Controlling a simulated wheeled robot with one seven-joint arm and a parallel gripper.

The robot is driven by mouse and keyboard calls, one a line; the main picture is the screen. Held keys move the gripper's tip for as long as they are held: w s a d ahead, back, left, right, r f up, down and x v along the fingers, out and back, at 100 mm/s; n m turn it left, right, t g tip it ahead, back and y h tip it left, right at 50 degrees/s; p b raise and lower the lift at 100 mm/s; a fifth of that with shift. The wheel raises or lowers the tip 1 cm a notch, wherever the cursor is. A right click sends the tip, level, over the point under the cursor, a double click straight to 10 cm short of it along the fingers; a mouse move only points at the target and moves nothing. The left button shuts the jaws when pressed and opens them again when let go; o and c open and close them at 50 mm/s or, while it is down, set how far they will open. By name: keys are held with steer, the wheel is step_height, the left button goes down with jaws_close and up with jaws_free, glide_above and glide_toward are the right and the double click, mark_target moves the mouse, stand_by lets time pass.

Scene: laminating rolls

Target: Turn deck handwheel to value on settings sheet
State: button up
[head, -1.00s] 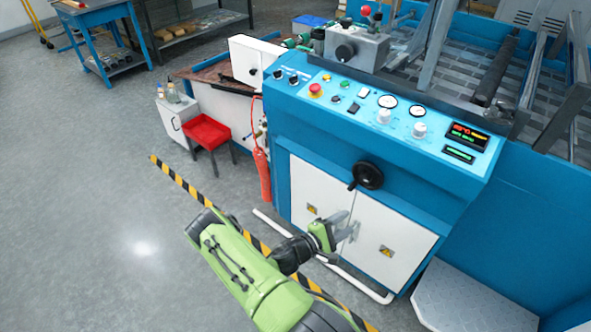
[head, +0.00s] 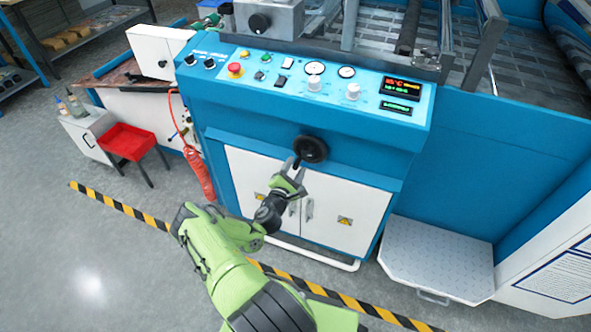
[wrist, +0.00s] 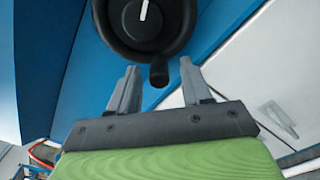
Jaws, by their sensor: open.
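The black deck handwheel (head: 311,149) sits on the blue front of the machine, below the sloped control panel. In the wrist view the handwheel (wrist: 148,22) fills the top middle, with a white pointer line on its hub. Its crank knob (wrist: 159,75) hangs at the bottom of the rim. My gripper (head: 291,172) is just below and left of the wheel in the head view. In the wrist view my gripper (wrist: 158,85) is open, its fingers apart on either side of the knob, with visible gaps. A white printed sheet (head: 570,270) is at the right edge; its text is unreadable.
The control panel (head: 300,85) has knobs, gauges, a red button and a lit display (head: 402,88). White cabinet doors (head: 330,213) are under the wheel. A grey step (head: 440,258) stands at right, a red tray (head: 127,141) at left. Striped tape (head: 120,207) crosses the floor.

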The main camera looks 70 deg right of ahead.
steer(key=shift+d, duration=0.8)
steer(key=shift+c, duration=0.5)
jaws_close()
